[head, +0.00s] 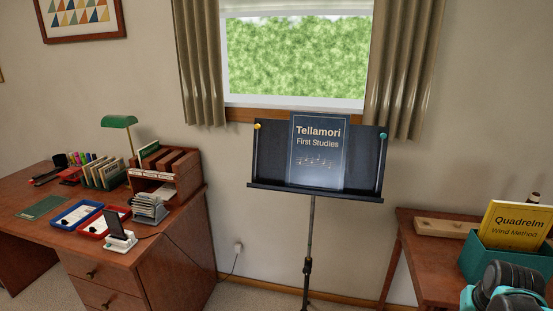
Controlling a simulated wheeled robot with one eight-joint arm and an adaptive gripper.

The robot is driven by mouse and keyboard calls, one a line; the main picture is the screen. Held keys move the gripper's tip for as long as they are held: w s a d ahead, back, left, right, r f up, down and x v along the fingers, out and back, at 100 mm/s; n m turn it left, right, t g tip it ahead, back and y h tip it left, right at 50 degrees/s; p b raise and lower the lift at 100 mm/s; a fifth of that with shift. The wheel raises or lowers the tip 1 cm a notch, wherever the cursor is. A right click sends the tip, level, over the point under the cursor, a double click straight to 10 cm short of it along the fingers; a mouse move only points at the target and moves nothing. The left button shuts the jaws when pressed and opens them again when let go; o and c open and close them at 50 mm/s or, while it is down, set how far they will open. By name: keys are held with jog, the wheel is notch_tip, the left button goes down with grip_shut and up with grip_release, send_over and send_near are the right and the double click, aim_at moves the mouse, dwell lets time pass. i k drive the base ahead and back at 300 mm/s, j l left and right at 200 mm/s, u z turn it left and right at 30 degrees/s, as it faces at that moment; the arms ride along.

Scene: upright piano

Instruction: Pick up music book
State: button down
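A dark blue music book (318,165) titled "Tellamori First Studies" stands upright on a black music stand (361,160), leaning on its back plate with its lower edge at the ledge. A yellow book (516,224) titled "Quadrelm Wind Method" stands in a teal box (485,258) on the right-hand table. No gripper fingers show in this view, so I cannot see the gripper's state. Nothing is touching the blue book except the stand.
A wooden desk (190,222) with an organizer (180,165), trays and a green lamp (118,122) is at the left. A wooden table (425,262) with a small wooden box (440,228) is at the right. Carpet shows around the stand's pole (309,240).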

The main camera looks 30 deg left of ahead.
aim_at(317, 144)
jog(key=u, duration=1.1)
